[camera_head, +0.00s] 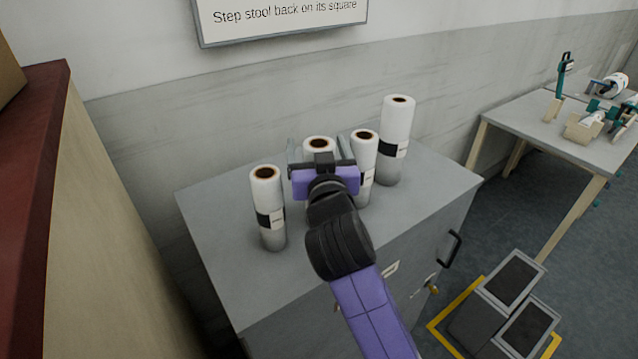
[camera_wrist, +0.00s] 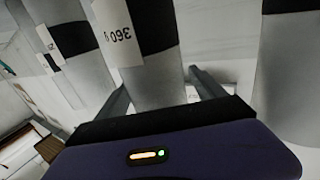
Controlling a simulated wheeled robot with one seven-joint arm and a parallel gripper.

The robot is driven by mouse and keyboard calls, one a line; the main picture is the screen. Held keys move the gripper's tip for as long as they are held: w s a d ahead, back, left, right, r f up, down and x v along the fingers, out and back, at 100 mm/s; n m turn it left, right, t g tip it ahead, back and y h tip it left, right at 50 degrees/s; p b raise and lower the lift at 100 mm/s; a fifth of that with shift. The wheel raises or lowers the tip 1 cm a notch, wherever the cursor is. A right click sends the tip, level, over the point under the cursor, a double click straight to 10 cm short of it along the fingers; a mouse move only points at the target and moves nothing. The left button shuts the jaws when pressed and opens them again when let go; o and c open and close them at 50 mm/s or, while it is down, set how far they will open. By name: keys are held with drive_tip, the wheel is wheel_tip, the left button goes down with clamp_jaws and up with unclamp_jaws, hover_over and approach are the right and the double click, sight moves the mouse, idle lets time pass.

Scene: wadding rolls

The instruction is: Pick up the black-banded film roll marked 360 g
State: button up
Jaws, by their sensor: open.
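The film roll marked 360 g (camera_wrist: 152,80) stands between the two fingers of my gripper (camera_wrist: 160,82) in the wrist view. It is white and grey with a black band, and its label reads upside down. In the head view my gripper (camera_head: 321,150) is over the cabinet, and the roll between its fingers (camera_head: 319,143) shows only its top; the gripper hides the rest. The fingers are open, one on each side of the roll. I cannot tell whether either touches it.
Similar black-banded rolls stand close by on the grey cabinet (camera_head: 222,205): one at left (camera_head: 267,200), one just right (camera_head: 366,150), and a taller one (camera_head: 396,130) farther right. A step stool (camera_head: 500,310) is on the floor, and a table (camera_head: 530,125) stands at right.

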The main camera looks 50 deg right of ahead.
clamp_jaws()
drive_tip(key=shift+r, duration=0.1)
idle(0.3)
